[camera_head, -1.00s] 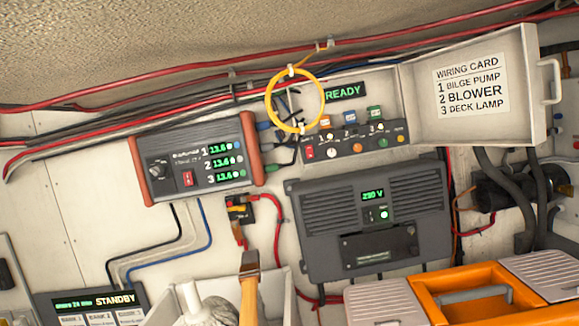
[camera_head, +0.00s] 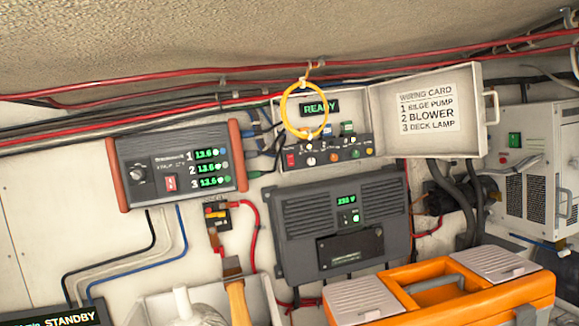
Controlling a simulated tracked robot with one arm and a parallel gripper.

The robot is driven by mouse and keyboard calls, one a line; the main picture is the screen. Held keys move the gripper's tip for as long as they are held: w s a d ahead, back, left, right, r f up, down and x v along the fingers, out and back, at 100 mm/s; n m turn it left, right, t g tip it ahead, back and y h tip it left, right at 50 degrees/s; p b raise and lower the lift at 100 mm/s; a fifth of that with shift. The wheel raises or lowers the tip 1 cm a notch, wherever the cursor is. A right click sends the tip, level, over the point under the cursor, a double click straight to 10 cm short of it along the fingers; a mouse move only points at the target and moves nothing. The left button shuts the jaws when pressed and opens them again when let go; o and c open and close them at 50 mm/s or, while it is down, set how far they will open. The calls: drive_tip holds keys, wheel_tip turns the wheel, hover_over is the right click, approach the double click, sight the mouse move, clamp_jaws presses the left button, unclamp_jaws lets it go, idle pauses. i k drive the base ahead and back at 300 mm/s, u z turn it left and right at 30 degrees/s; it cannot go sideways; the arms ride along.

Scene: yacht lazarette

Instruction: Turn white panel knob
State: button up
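A small white knob (camera_head: 310,161) sits on the dark control strip (camera_head: 345,152) at the bottom of an open white panel box. It is between a red switch (camera_head: 291,160) on its left and small coloured buttons on its right. A green READY display (camera_head: 319,107) is above it. A yellow ring (camera_head: 286,110) hangs from a tie in front of the box, its lower edge just above the knob. The knob's exact setting is too small to read. My gripper is not in view.
The box's open lid (camera_head: 482,110) carries a wiring card. A grey unit (camera_head: 300,240) is below the panel and a red-ended meter (camera_head: 128,165) is to its left. An orange toolbox (camera_head: 525,295) and a bin (camera_head: 150,305) with tools stand in front. Red cables (camera_head: 200,80) run above.

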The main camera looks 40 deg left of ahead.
sight(310, 161)
drive_tip(key=u, duration=0.05)
drive_tip(key=i, duration=1)
drive_tip(key=z, duration=0.05)
